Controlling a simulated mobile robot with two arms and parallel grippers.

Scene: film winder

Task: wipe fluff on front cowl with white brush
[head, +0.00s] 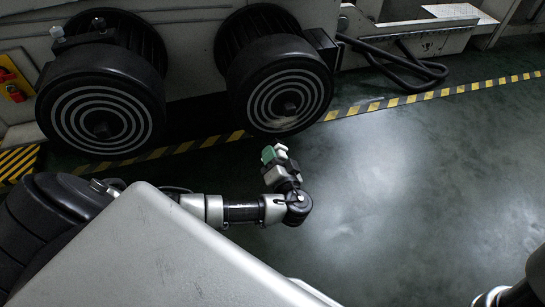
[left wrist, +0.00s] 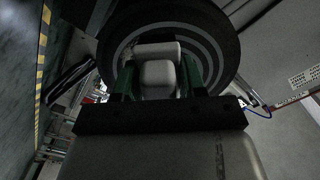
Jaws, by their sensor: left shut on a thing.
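Two dark motors with round black cowls marked by white rings stand at the back in the head view. One is the left cowl (head: 101,117); the other is the right cowl (head: 290,101). My left gripper (head: 275,155) is below and just in front of the right cowl, shut on the white brush (head: 281,148). In the left wrist view the brush (left wrist: 158,77) sits between the green fingers (left wrist: 158,85), with a ringed cowl (left wrist: 213,45) behind it. Contact between brush and cowl cannot be told. A faint pale smudge marks the right cowl's lower face; whether it is fluff is unclear.
A yellow-black floor stripe (head: 440,93) runs along the machine base. A black hose (head: 400,65) loops at the right of the motors. A red and yellow box (head: 13,85) is at far left. The green floor (head: 430,190) at right is clear.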

